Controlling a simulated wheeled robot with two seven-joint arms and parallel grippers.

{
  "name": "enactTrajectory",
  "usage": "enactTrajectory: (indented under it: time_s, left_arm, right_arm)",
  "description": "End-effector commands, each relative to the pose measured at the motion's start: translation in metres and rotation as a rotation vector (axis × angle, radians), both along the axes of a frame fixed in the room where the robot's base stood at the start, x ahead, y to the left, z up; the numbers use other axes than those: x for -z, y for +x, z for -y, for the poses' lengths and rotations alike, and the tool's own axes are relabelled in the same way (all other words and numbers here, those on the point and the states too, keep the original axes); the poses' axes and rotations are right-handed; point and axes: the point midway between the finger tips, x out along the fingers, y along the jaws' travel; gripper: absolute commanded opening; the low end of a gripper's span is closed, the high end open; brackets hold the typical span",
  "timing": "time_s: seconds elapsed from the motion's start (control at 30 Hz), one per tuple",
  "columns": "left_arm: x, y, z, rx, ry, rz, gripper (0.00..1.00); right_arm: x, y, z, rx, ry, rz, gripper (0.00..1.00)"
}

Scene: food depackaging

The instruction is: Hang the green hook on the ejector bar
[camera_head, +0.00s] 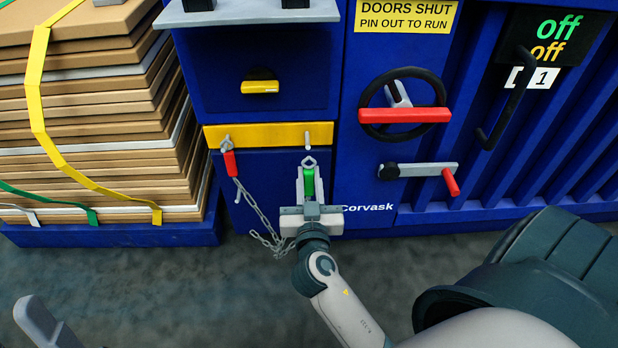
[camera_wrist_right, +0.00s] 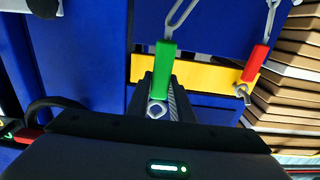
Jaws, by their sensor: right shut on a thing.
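The green hook (camera_head: 308,183) is held upright in my right gripper (camera_head: 308,200), with its grey eye at the top. The eye appears just below the right-hand pin of the yellow ejector bar (camera_head: 270,135), apart from it in the head view.
A red hook (camera_head: 229,163) hangs from the bar's left pin, and a chain (camera_head: 255,220) sags from it toward my right gripper. Strapped cardboard (camera_head: 95,130) is stacked at left. A red-handled wheel (camera_head: 404,115) and a red-gripped lever (camera_head: 418,170) stand to the right.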

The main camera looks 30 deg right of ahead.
Motion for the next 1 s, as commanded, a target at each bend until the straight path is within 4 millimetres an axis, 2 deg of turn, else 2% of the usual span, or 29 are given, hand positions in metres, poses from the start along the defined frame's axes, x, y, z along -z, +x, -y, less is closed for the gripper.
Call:
enactTrajectory:
  time_s: [0.27, 1.0]
  left_arm:
    - [0.000, 0.000, 0.000, 0.000, -0.001, 0.000, 0.42]
    - [-0.001, 0.000, 0.000, 0.000, -0.001, 0.001, 0.42]
  right_arm:
    - [-0.001, 0.002, 0.001, 0.000, -0.001, 0.001, 0.00]
    - [-0.001, 0.022, 0.014, 0.000, -0.001, 0.001, 0.00]
